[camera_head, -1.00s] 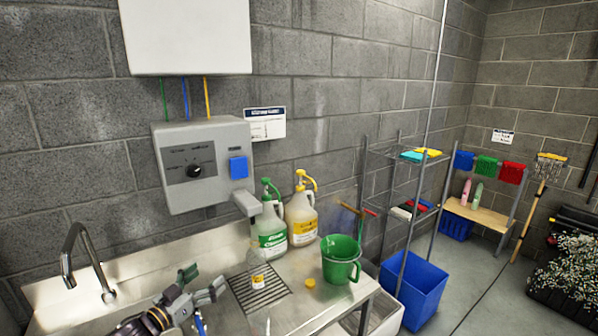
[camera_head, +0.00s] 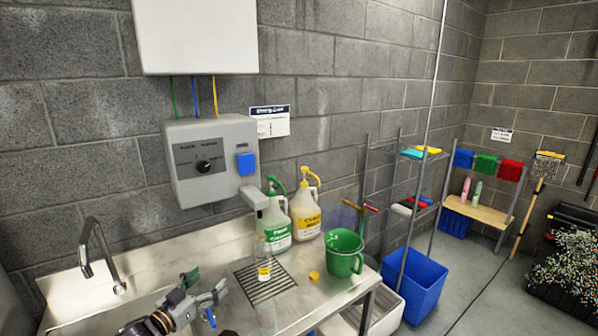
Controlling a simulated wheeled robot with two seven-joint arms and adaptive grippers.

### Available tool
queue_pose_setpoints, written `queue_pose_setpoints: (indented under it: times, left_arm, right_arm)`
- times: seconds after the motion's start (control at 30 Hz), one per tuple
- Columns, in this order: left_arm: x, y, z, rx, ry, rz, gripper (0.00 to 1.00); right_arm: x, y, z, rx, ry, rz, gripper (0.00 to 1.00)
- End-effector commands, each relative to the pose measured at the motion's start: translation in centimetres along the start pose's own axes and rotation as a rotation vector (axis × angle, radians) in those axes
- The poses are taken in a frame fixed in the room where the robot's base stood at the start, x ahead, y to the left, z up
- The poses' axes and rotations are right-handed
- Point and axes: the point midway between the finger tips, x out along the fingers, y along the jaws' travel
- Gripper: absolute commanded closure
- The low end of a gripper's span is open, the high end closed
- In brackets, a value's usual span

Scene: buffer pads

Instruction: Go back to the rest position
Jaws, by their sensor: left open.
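My left gripper (camera_head: 207,286) is at the bottom left of the head view, above the steel counter (camera_head: 215,250). Its fingers are spread apart and nothing shows between them. It is left of the drain grate and apart from the small clear bottle with a yellow label (camera_head: 264,268), which stands upright on the grate. My right gripper is not in view.
A green jug (camera_head: 343,254) and a yellow cap (camera_head: 314,275) are on the counter's right. Two pump bottles, green-labelled (camera_head: 277,228) and yellow-labelled (camera_head: 306,217), stand by the wall. A faucet (camera_head: 95,250) rises at left. A grey dispenser (camera_head: 210,165) hangs above. A blue bin (camera_head: 413,287) stands on the floor.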

Motion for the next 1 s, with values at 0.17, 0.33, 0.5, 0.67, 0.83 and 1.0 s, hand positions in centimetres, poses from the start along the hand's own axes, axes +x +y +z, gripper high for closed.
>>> queue_pose_setpoints:
  times: [0.17, 0.33, 0.5, 0.67, 0.83, 1.0]
  left_arm:
    - [-0.2, 0.7, 1.0, -0.004, -0.033, -0.024, 0.13]
    - [-0.5, 1.7, 2.3, -0.008, -0.080, -0.056, 0.13]
    - [-1.2, 3.0, 4.1, -0.013, -0.155, -0.102, 0.13]
    - [-2.4, 4.5, 6.1, -0.018, -0.252, -0.153, 0.13]
    - [-4.1, 6.0, 8.2, -0.024, -0.364, -0.199, 0.13]
    - [-6.2, 7.5, 10.0, -0.032, -0.481, -0.237, 0.13]
  right_arm:
    - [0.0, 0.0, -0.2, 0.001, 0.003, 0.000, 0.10]
    - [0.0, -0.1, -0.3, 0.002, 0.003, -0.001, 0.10]
    - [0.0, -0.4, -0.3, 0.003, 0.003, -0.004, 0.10]
    - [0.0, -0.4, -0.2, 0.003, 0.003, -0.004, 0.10]
    - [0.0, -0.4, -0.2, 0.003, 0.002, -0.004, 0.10]
    - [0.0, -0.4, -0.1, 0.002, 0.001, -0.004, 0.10]
